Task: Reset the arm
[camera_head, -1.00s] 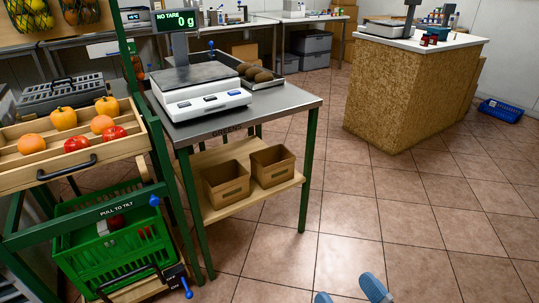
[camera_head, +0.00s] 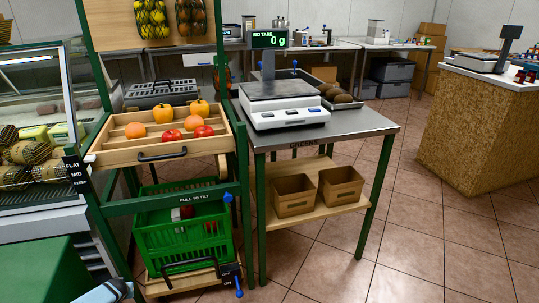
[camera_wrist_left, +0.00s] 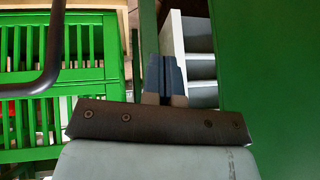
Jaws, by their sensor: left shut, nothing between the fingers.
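My left gripper (camera_wrist_left: 165,78) shows in the left wrist view with its dark fingers together and nothing between them. A green slatted crate is to its left in that view and a plain green surface is to its right. In the head view a pale blue part of my arm shows at the bottom left edge; the fingers cannot be made out there. My right gripper is not in view.
A green rack holds a wooden tray (camera_head: 110,158) of tomatoes and orange produce above a green crate (camera_head: 180,245). A scale (camera_head: 288,115) stands on the steel table (camera_head: 360,123). A glass display case (camera_head: 35,70) is at left. The tiled floor (camera_head: 440,240) at right is clear.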

